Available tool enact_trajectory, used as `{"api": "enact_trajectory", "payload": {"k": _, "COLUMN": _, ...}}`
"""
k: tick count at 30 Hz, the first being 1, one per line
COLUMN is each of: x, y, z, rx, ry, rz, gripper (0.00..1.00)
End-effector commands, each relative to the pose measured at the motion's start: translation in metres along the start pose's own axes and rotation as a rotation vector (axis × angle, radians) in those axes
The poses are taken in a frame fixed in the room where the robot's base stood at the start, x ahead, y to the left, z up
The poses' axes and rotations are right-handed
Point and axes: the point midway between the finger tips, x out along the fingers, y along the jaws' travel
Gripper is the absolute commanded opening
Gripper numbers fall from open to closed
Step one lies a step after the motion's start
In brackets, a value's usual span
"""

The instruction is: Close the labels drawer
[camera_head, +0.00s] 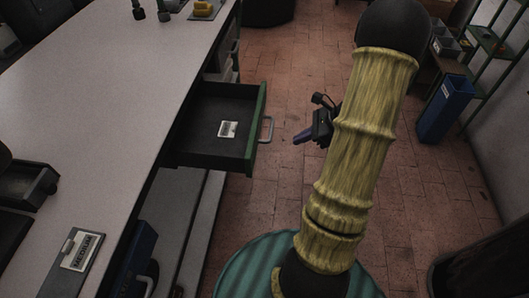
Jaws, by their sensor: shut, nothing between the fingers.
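The labels drawer (205,143) is pulled out from under the bench top on the left. It has a dark inside, a green front (257,130) and a grey bar handle (267,130). A small white label card (228,129) lies in it. My gripper (300,138) is to the right of the handle, pointing left toward it, with a visible gap between them. It is shut and empty, and my yellow arm hides part of it.
The pale bench top (120,90) fills the left side, with a card marked MEDIUM (80,250) near its front. A blue bin (446,108) and a green shelf rack (490,42) stand at right. Brick floor (290,60) is clear beyond the drawer.

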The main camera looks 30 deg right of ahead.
Motion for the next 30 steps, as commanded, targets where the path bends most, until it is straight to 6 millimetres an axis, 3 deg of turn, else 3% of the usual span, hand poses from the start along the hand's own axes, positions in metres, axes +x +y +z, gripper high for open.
{"api": "enact_trajectory", "payload": {"k": 11, "x": 0.014, "y": 0.001, "z": 0.001, "rx": -0.004, "ry": 0.002, "rz": 0.005, "gripper": 0.0}}
{"api": "enact_trajectory", "payload": {"k": 26, "x": 0.099, "y": 0.002, "z": 0.0, "rx": -0.004, "ry": 0.003, "rz": 0.007, "gripper": 0.0}}
{"api": "enact_trajectory", "payload": {"k": 30, "x": 0.115, "y": 0.002, "z": 0.016, "rx": -0.008, "ry": 0.004, "rz": 0.006, "gripper": 0.0}}
